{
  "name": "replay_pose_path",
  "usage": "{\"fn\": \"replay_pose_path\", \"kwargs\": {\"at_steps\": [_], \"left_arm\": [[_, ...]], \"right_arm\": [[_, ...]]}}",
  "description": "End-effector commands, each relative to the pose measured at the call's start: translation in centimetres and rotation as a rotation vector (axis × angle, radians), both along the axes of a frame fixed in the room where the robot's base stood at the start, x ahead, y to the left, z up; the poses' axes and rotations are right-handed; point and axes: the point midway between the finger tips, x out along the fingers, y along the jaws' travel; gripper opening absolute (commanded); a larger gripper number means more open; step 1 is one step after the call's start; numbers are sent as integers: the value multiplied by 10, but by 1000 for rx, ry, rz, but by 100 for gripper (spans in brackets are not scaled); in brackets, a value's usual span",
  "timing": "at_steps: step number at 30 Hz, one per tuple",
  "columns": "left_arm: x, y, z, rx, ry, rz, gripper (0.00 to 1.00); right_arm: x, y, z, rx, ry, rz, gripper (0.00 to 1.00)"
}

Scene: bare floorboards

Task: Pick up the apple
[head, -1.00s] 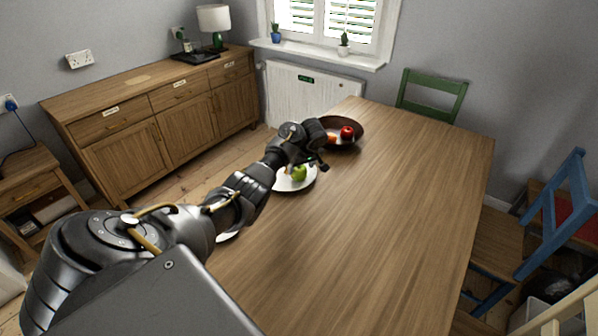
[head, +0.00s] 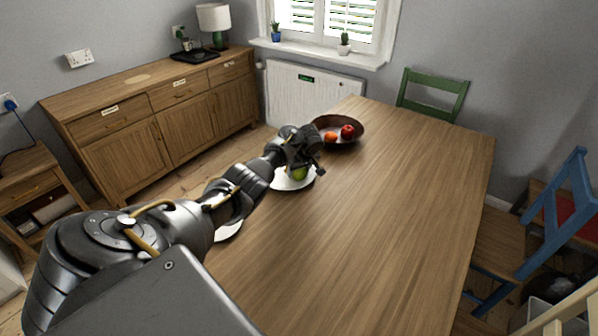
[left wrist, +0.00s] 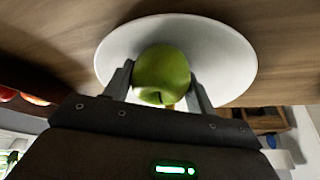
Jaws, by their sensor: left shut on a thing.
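A green apple (head: 299,173) is at a white plate (head: 285,184) on the wooden table, near its left edge. My left gripper (head: 303,167) is over the plate and partly hides the apple in the head view. In the left wrist view the green apple (left wrist: 162,72) sits between the two fingers of my left gripper (left wrist: 160,88), which is shut on it. The white plate (left wrist: 225,55) shows behind the apple. I cannot tell whether the apple still touches the plate. My right gripper is not in view.
A dark bowl (head: 352,124) with a red apple (head: 347,131) and an orange fruit (head: 330,137) stands just beyond the gripper. A second white plate (head: 228,232) is partly hidden by my arm. The table's middle and right (head: 390,200) are clear.

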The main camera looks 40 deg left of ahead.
Motion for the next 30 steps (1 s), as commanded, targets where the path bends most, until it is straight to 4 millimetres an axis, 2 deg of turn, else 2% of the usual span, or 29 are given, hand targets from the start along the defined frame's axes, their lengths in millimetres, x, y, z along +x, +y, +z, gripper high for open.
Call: {"fn": "replay_pose_path", "kwargs": {"at_steps": [7, 13, 23, 30], "left_arm": [[1, -1, 9, -2, -1, -1, 31], [-2, -3, 36, -4, -2, -2, 31], [-47, -25, 95, -4, -5, 1, 31], [-87, -45, 110, -4, -2, 2, 31]], "right_arm": [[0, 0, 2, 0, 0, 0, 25], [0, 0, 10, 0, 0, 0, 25], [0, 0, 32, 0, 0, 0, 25], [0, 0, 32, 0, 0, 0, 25]]}}
